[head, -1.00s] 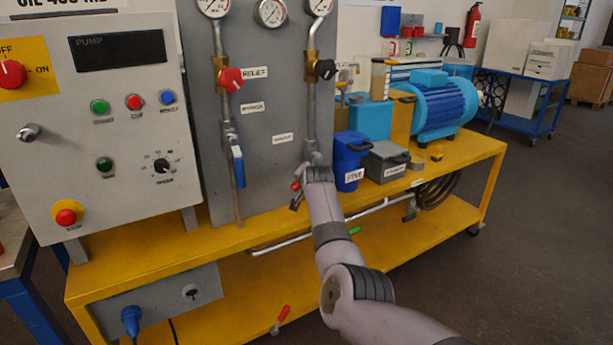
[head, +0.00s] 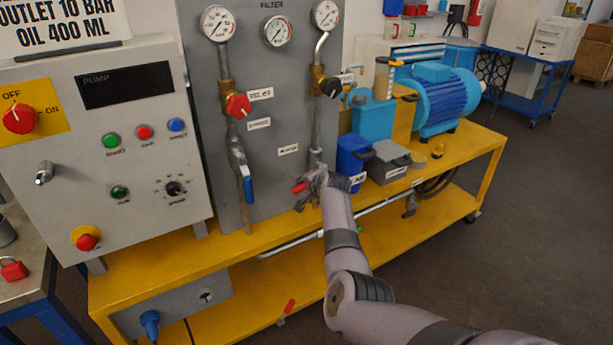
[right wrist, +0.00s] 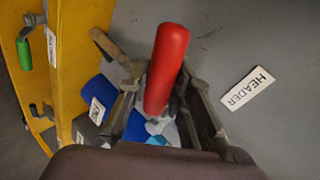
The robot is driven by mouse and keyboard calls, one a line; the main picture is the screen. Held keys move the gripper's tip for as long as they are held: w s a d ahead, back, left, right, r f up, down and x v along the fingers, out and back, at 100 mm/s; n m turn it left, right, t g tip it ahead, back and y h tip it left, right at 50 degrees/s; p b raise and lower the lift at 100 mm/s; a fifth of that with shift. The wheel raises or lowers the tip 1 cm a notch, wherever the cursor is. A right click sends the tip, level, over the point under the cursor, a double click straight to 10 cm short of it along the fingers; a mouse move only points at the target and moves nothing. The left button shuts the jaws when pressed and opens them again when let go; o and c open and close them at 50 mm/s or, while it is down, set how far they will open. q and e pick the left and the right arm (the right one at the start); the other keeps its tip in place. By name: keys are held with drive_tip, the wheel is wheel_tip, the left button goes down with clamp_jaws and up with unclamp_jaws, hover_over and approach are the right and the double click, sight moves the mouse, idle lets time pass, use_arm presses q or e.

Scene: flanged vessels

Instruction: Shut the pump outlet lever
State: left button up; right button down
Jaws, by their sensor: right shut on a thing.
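A lever with a red handle (head: 299,188) sits low on the right-hand pipe of the grey panel. My right gripper (head: 314,184) is at this lever, and the red end sticks out to its left. In the right wrist view the red handle (right wrist: 167,68) lies between the two fingers of my right gripper (right wrist: 163,100), which is shut on it. The lever's pivot is mostly hidden by the fingers. A label reading HEADER (right wrist: 247,88) is on the panel beside it. I cannot read a pump outlet label. My left gripper is not in view.
A blue-handled lever (head: 247,188) is on the left pipe. Another red lever (head: 288,308) is on the lower shelf. A blue container (head: 352,155) and a grey box (head: 387,160) stand right of my gripper. The control cabinet (head: 110,150) is at left.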

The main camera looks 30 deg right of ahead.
drive_tip(key=shift+r+m+y+p, duration=0.4)
drive_tip(key=shift+r+p, duration=0.4)
drive_tip(key=shift+r, duration=0.05)
drive_tip(key=shift+r+m+y+p, duration=0.35)
drive_tip(key=shift+m+y+p, duration=0.05)
drive_tip(key=shift+y+p, duration=0.2)
drive_tip(key=shift+a, duration=0.1)
drive_tip(key=c, duration=1.4)
unclamp_jaws()
drive_tip(key=shift+f, duration=0.1)
drive_tip(key=v, duration=1.2)
drive_tip(key=shift+w, duration=0.1)
